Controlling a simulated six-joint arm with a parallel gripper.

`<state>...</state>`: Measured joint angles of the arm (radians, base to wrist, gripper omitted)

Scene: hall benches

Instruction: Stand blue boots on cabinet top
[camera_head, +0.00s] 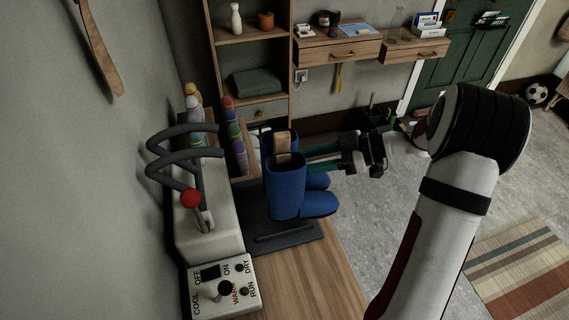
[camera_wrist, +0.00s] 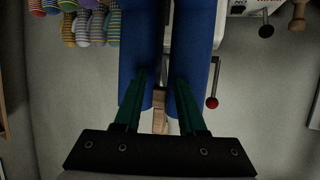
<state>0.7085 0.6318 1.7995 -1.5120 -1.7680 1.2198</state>
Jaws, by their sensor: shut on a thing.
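The blue boots (camera_head: 287,190) are a pair, upright in the head view, with their toes to the right. A pale wooden piece (camera_head: 284,143) shows at their tops, and between the shafts in the wrist view (camera_wrist: 160,112). My gripper (camera_head: 308,160) reaches in from the right and is shut on the boots. In the wrist view its green fingers (camera_wrist: 160,90) overlap the two blue shafts (camera_wrist: 195,45); their exact contact is hidden. The boots are over a dark tray (camera_head: 290,238) on a wooden top (camera_head: 315,280); I cannot tell if they touch the tray.
A boot dryer (camera_head: 205,225) with curved grey tubes and a red-knobbed lever (camera_head: 190,198) stands left of the boots. A control box (camera_head: 222,288) is in front of it. Rolled socks (camera_head: 235,140) are behind. The front of the wooden top is clear.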

